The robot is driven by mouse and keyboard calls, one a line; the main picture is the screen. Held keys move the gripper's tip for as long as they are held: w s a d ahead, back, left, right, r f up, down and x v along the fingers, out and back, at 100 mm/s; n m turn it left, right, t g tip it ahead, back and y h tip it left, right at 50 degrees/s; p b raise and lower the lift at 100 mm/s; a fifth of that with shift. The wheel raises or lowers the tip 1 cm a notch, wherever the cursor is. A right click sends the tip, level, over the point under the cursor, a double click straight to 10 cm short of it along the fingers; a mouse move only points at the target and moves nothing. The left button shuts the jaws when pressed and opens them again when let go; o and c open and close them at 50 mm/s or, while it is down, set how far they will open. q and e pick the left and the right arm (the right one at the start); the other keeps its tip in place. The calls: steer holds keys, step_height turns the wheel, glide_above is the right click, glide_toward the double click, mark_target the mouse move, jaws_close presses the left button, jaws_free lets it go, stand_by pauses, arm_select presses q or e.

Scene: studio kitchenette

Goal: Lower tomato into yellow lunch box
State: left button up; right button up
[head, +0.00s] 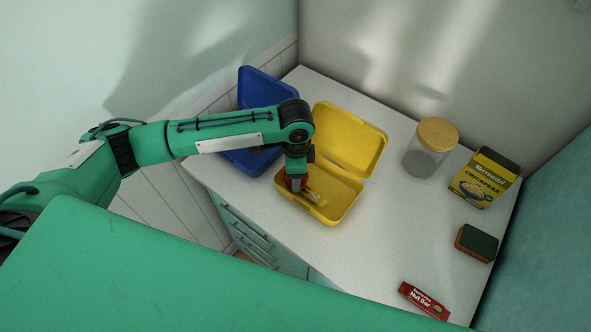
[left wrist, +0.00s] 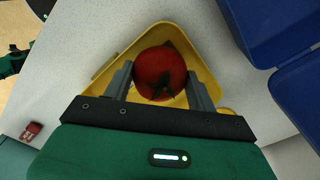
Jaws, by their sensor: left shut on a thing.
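In the left wrist view, my left gripper (left wrist: 160,85) is shut on a red tomato (left wrist: 158,68) with a green stem. The tomato is held over the base of the open yellow lunch box (left wrist: 112,62); I cannot tell whether it touches the bottom. In the head view, the yellow lunch box (head: 339,209) lies open on the counter with its lid tilted back. My left gripper (head: 295,187) points down into its base, and the arm hides most of the tomato. My right gripper is not in view.
An open blue lunch box (head: 262,88) stands left of the yellow one, partly behind my arm. The counter's middle (head: 390,230) is clear.

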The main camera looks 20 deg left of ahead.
arm_select(q)
steer(key=shift+f, duration=0.6)
stand_by(0.3)
steer(key=o, duration=1.1)
steer(key=shift+r, duration=0.1)
steer(key=shift+r+b, duration=0.3)
steer(key=shift+r, duration=0.05)
step_height(320, 180, up, 13)
steer(key=b, duration=0.2)
steer(key=shift+b, duration=0.35)
steer(key=shift+s+f, duration=0.1)
